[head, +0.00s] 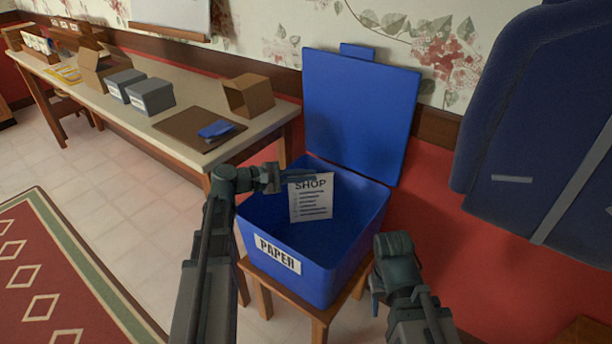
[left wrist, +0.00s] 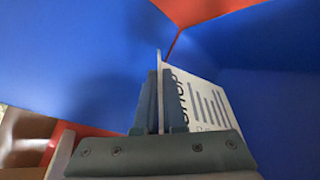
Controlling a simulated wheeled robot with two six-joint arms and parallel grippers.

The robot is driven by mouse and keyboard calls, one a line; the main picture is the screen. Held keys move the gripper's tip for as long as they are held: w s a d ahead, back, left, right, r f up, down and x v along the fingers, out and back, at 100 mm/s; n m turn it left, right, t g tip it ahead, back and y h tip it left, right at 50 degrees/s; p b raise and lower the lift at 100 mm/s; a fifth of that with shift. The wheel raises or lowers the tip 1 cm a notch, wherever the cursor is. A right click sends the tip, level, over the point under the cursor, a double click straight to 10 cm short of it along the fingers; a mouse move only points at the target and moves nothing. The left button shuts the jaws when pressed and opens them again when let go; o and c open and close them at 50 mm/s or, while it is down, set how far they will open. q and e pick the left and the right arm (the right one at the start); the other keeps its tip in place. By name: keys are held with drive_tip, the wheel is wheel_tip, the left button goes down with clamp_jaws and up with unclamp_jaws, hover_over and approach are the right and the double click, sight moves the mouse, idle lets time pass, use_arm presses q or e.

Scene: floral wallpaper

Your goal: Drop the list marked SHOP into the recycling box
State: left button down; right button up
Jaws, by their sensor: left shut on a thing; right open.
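The list marked SHOP (head: 311,201) is a white sheet with dark lines of print. My left gripper (head: 300,177) is shut on its top edge, and the sheet hangs over the open blue recycling box (head: 325,277), which bears a PAPER label. In the left wrist view the list (left wrist: 205,102) stands between the two fingers of my left gripper (left wrist: 162,100), with blue box surfaces around it. My right gripper (head: 375,302) is low, beside the box's front right side, partly hidden by its own arm; it is open and holds nothing that I can see.
The box stands on a wooden stool (head: 318,313) with its blue lid (head: 360,110) raised against the wall. A long table (head: 190,105) on the left bears grey boxes (head: 152,96), cardboard boxes (head: 249,95) and a brown board (head: 190,134) with a blue item. A dark blue seat-like object (head: 540,130) is at right.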

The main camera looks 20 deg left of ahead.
use_arm(q)
drive_tip(key=shift+f, duration=0.15)
drive_tip(key=c, duration=0.9)
unclamp_jaws()
drive_tip(key=p+v, duration=0.3)
drive_tip(key=v, duration=1)
drive_tip(key=shift+s+a, duration=0.15)
drive_tip(key=shift+a, duration=0.25)
